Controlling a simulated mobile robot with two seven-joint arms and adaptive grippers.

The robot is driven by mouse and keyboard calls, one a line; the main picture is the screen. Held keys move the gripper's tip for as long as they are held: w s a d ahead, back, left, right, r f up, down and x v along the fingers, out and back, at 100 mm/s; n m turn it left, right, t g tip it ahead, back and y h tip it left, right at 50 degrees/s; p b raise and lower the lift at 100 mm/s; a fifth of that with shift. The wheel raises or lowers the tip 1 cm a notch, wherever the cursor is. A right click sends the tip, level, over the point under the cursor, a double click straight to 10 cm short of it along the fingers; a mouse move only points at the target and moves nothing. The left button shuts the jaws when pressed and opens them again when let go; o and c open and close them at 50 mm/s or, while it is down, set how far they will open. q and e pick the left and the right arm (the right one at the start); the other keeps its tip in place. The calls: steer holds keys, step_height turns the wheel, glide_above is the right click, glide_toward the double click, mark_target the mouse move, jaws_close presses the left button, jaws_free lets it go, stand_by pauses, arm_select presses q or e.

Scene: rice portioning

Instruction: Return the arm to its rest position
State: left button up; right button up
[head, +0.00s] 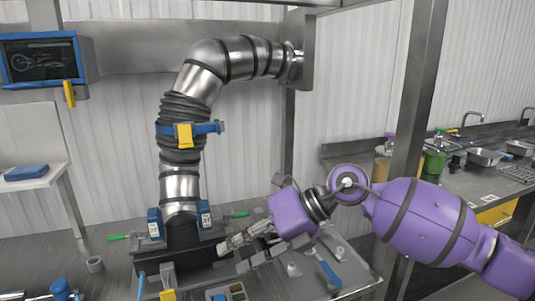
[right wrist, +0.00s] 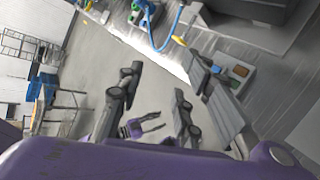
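My right arm comes in from the right as purple links in the head view. My right gripper (head: 236,255) is over the steel work table (head: 352,278), in front of the black base of the steel duct. In the right wrist view the right gripper (right wrist: 152,98) has its two grey fingers wide apart, with nothing held between them. A small purple gripper, apparently my left gripper (right wrist: 150,123), shows beyond them with its prongs apart. My left arm is not in the head view.
A steel duct (head: 180,186) rises from the table and bends to the wall. Blue-handled tools (head: 328,273) and a small button box (head: 237,291) lie near the right gripper. A steel post (head: 414,100) stands behind my right arm, before a counter with bottles (head: 433,163).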

steer(key=a+r+m+t+y+p, duration=0.1)
steer(key=a+r+m+t+y, duration=0.35)
steer(key=m+y, duration=0.35)
steer(key=w+d+f+m+t+h+p, duration=0.25)
steer(key=d+f+m+t+h, duration=0.55)
steer(key=d+f+m+t, duration=0.8)
steer(key=s+d+f+m+g+h, duration=0.3)
steer(key=s+f+m+g+h, duration=0.15)
steer(key=f+m, duration=0.35)
arm_select(q)
steer(key=r, duration=0.1)
steer(key=r+p, duration=0.1)
steer(key=r, duration=0.3)
steer(key=shift+w+d+p, duration=0.25)
steer(key=shift+d+p, duration=0.1)
arm_select(e)
steer(key=s+d+f+m+g+h, duration=0.2)
steer(key=s+f, duration=0.4)
steer(key=s, duration=0.4)
steer(key=s+d+f+m+g+h, duration=0.2)
steer(key=s+d+f+m, duration=0.2)
steer(key=s+f, duration=0.3)
steer(key=s+d+f+m+g+h, duration=0.2)
steer(key=s+f, duration=0.5)
steer(key=s, duration=0.6)
steer(key=shift+s+d+m+g, duration=0.25)
steer(key=shift+d+m+g, duration=0.15)
steer(key=shift+d+m, duration=0.7)
steer(key=shift+d, duration=0.15)
